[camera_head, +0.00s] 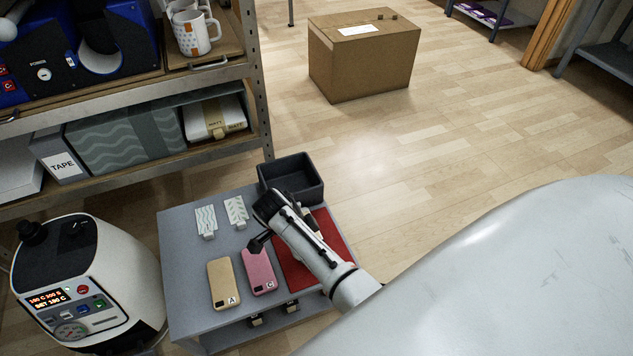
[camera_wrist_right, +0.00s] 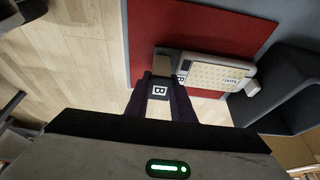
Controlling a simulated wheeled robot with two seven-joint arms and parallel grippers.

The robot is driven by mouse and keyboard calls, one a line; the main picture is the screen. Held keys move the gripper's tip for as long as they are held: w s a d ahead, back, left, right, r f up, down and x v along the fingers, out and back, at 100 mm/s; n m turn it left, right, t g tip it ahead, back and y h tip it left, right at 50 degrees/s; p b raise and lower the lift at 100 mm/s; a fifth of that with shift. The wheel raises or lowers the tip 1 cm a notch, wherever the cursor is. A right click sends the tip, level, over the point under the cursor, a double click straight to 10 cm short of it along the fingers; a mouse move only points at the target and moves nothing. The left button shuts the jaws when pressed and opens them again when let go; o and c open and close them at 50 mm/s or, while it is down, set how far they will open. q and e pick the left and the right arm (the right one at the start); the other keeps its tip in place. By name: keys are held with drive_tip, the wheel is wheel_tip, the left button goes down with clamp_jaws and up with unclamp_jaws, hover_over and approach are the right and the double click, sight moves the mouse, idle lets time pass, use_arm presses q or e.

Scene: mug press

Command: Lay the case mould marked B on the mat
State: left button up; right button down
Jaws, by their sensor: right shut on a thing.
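My right gripper (camera_wrist_right: 160,87) is shut on this tagged end. A pale dotted case with a DOTS label (camera_wrist_right: 215,73) extends from there to the right and seems joined to it. It shows over the red mat (camera_wrist_right: 195,30) and its edge near the bin; I cannot tell whether it touches. In the head view my right arm covers part of the red mat (camera_head: 322,228), and the mould is hidden. My left gripper is not in view.
A dark grey bin (camera_head: 291,178) stands at the mat's far end. Tan case A (camera_head: 223,283) and pink case C (camera_head: 258,271) lie beside the mat on the grey table (camera_head: 185,278). Two patterned pieces lie farther back. A white heated machine (camera_head: 85,275) stands left.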

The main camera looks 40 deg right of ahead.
drive_tip(key=shift+r, duration=0.1)
drive_tip(key=c, duration=1.6)
unclamp_jaws()
drive_tip(key=shift+o, duration=0.3)
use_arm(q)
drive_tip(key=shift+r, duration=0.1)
use_arm(e)
drive_tip(key=shift+r+p, duration=0.25)
drive_tip(key=shift+p, duration=0.05)
use_arm(q)
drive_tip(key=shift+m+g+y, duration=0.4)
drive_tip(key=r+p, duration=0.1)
drive_tip(key=p, duration=0.2)
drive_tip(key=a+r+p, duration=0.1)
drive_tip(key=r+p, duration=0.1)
drive_tip(key=p, duration=0.2)
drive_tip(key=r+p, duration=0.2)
drive_tip(key=p, duration=0.1)
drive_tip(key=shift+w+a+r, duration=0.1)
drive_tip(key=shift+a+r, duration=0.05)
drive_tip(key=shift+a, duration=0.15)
use_arm(e)
drive_tip(key=v, duration=1.1)
drive_tip(key=shift+r, duration=0.2)
drive_tip(key=shift+w+a, duration=0.1)
drive_tip(key=shift+a, duration=0.05)
